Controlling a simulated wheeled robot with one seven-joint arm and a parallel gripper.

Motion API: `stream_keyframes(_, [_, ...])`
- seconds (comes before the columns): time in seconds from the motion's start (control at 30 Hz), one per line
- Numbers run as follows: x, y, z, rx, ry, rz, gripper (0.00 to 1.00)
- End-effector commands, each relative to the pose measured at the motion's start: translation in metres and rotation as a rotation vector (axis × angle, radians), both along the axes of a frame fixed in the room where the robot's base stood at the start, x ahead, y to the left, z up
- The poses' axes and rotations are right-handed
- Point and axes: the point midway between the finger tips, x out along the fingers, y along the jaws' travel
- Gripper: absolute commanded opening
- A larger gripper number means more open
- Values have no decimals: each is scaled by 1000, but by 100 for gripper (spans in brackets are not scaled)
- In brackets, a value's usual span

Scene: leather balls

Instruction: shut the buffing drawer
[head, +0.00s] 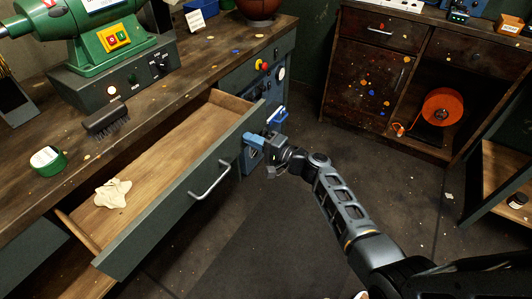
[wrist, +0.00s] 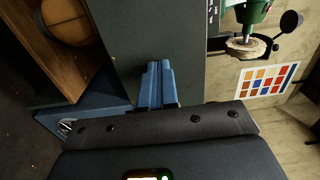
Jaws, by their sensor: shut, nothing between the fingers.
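The buffing drawer (head: 150,175) stands pulled out from the workbench in the head view, its wooden inside showing. Its grey-green front (head: 165,215) carries a metal bar handle (head: 211,181). A pale crumpled cloth (head: 112,193) lies in the drawer. My gripper (head: 250,148) is at the outer face of the front, near its right end and to the right of the handle. Its blue fingers (wrist: 158,85) are shut together and empty in the wrist view, against or close to a grey-green panel; I cannot tell whether they touch.
A green buffing machine (head: 115,35) stands on the workbench (head: 190,75), with a brush (head: 106,118) and a green tin (head: 47,160) in front. A dark cabinet (head: 375,70) holding an orange reel (head: 443,107) stands across the room. The floor right of the drawer is clear.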

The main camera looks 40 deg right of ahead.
Motion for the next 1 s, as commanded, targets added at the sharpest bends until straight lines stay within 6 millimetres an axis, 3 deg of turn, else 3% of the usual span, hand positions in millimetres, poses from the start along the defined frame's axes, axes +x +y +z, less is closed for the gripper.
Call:
stream_keyframes(0.03, [15,5,-8,-5,-6,5,0])
stream_keyframes(0.5, [136,37,-8,-2,-5,3,0])
stream_keyframes(0.7, [172,47,-5,-1,-2,2,0])
stream_keyframes(1.0, [197,53,-2,-1,0,1,0])
